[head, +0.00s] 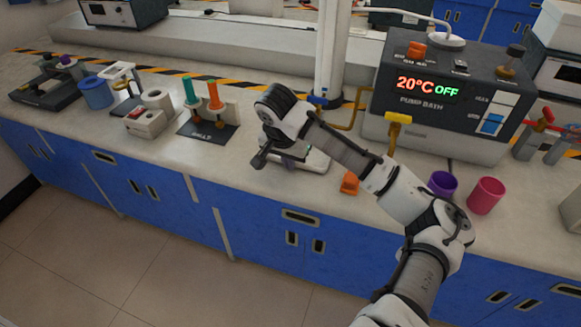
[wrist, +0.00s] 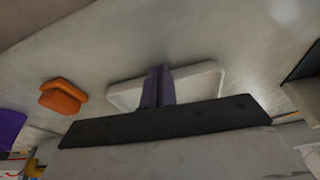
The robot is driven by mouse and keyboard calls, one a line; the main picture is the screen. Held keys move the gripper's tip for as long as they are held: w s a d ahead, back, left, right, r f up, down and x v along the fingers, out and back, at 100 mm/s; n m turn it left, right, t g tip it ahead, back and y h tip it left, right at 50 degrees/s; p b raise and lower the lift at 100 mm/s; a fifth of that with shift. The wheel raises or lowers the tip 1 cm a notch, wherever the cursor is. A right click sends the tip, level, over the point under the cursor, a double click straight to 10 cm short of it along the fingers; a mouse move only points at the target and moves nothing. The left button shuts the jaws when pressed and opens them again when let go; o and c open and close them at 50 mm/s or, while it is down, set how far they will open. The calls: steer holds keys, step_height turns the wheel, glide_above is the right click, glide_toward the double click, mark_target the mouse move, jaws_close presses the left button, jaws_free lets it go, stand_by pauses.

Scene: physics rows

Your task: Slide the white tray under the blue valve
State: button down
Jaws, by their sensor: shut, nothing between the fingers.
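The white tray (head: 319,160) lies on the bench top, partly hidden behind my gripper and arm in the head view. In the wrist view the white tray (wrist: 208,80) is a shallow, pale, rounded rectangle with a raised rim. My gripper (head: 289,166) is low over the tray, and its purple fingers are shut and empty. In the wrist view the fingers (wrist: 158,72) overlap the tray's middle; I cannot tell whether they touch it. A small blue valve (head: 318,101) sits on brass piping behind the tray, left of the pump bath.
An orange block (head: 349,183) lies right of the tray, near the front edge. Purple (head: 443,184) and pink (head: 486,195) cups stand further right. The pump bath (head: 440,100) stands behind. A dark mat with coloured tubes (head: 208,128) is to the left.

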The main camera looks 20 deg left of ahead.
steer(key=shift+w+d+p, duration=0.15)
steer(key=shift+w+p, duration=0.05)
steer(key=shift+w, duration=1.05)
steer(key=shift+w+d+p, duration=0.15)
steer(key=shift+w, duration=1.1)
steer(key=shift+s+a+p, duration=0.15)
steer(key=shift+s+p, duration=0.15)
steer(key=shift+s, duration=1.05)
step_height(320, 180, up, 8)
steer(key=p, duration=0.7)
